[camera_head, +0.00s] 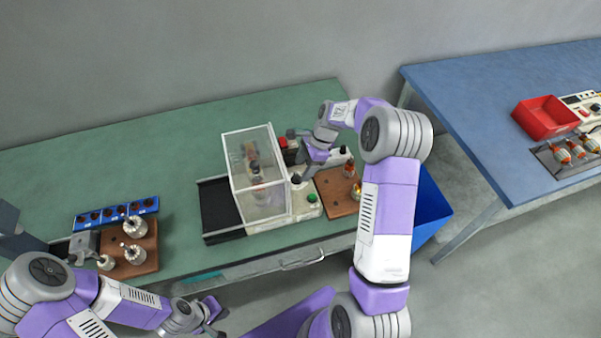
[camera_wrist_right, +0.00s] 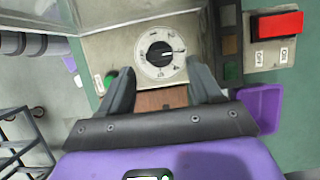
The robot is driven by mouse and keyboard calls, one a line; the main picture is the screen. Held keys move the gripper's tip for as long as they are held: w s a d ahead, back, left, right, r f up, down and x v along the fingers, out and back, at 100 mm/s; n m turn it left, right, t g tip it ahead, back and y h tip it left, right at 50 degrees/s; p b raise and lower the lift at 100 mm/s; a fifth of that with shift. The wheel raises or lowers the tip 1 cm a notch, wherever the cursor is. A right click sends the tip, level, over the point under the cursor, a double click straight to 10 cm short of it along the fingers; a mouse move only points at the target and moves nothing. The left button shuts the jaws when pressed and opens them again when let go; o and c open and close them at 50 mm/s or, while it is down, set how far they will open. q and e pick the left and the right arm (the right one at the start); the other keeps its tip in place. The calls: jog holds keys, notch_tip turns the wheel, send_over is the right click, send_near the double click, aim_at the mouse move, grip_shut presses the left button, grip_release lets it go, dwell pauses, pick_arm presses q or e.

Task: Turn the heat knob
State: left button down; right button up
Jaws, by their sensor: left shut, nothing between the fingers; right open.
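The heat knob is a black knob (camera_wrist_right: 161,54) on a round white dial with printed marks, its pale pointer line toward the right. It sits on the beige front of a machine (camera_head: 303,205), which has a clear-walled box. In the head view the small dark knob (camera_head: 296,179) is beside my right gripper (camera_head: 307,172). In the right wrist view my right gripper (camera_wrist_right: 160,70) is open, its fingertips either side of the dial's lower part; contact cannot be told. My left gripper (camera_head: 217,311) is shut and empty, low in front of the green table.
A red switch (camera_wrist_right: 278,24) and a green button (camera_head: 312,198) flank the knob. A brown board (camera_head: 338,203) with small parts lies to the right. Another board (camera_head: 147,263) with wound parts and a blue tray (camera_head: 117,212) are at left. A blue bin (camera_head: 431,205) stands between tables.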

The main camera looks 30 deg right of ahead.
aim_at(297, 174)
jog(key=shift+x, duration=1.6)
jog(key=shift+c, duration=0.3)
jog(key=c, duration=1)
jog(key=shift+n, duration=0.3)
jog(key=n, duration=0.1)
jog(key=n+g+p, duration=0.1)
jog(key=n, duration=0.1)
jog(key=shift+w+g+p, duration=0.25)
jog(key=shift+g+p, duration=0.05)
jog(key=n+g, duration=0.1)
jog(key=n, duration=0.2)
jog(key=shift+w, duration=0.15)
jog(key=shift+w+n+g+h+p, duration=0.15)
jog(key=shift+n+g+h+p, duration=0.35)
jog(key=shift+n, duration=1.1)
jog(key=shift+a, duration=0.1)
